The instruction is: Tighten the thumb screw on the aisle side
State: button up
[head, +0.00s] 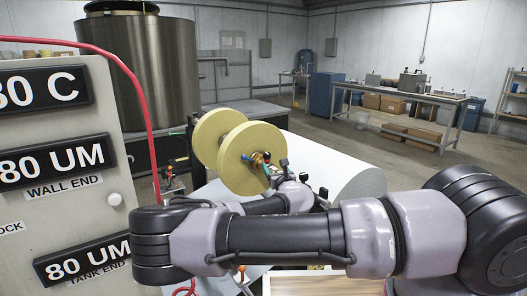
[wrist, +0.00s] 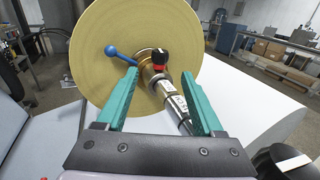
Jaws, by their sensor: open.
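In the wrist view a black knob with red on it (wrist: 160,57), apparently the thumb screw, stands on a brass collar (wrist: 147,75) in front of a yellow disc (wrist: 95,45). A blue ball-ended lever (wrist: 121,55) sticks out to its left. A metal shaft with white labels (wrist: 178,100) runs from the collar toward me. My gripper (wrist: 160,74) is open, its teal fingers either side of the shaft, with the knob just beyond the fingertips. I cannot tell whether they touch anything. In the head view my gripper (head: 272,172) is small beside the near disc (head: 240,155), and my arm partly hides it.
A large white paper roll (head: 345,175) lies right of the discs. A panel with thickness labels (head: 90,210) and a red hose (head: 140,90) stand at the left, before a metal tank (head: 150,70). A workbench (head: 400,92) is far off; the floor before it is open.

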aim_at(268, 157)
jog(key=x, duration=1.1)
jog(key=shift+w, duration=0.15)
grip_shut()
